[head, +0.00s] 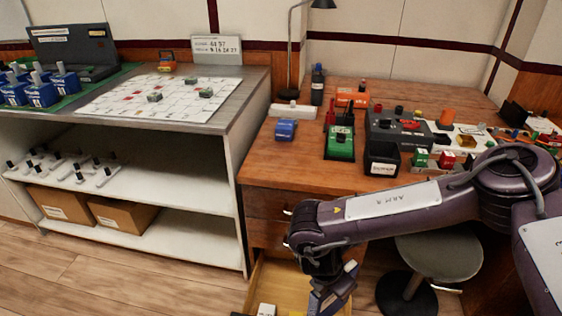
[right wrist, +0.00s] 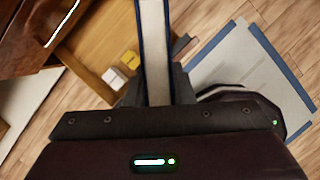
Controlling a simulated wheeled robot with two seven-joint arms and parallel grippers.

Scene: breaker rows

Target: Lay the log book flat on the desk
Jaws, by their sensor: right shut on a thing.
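The log book (right wrist: 154,50) has dark blue covers and pale pages. In the right wrist view I see it edge-on, standing between the fingers of my right gripper (right wrist: 157,92), which is shut on it. In the head view the right gripper (head: 332,286) hangs in front of the desk, below its top, with part of the blue book showing. The wooden desk (head: 285,170) has a bare strip at its front left. My left gripper is in neither view.
An open drawer (head: 278,278) is below the desk top, holding a white and a yellow item. A stool (head: 440,257) stands in front.

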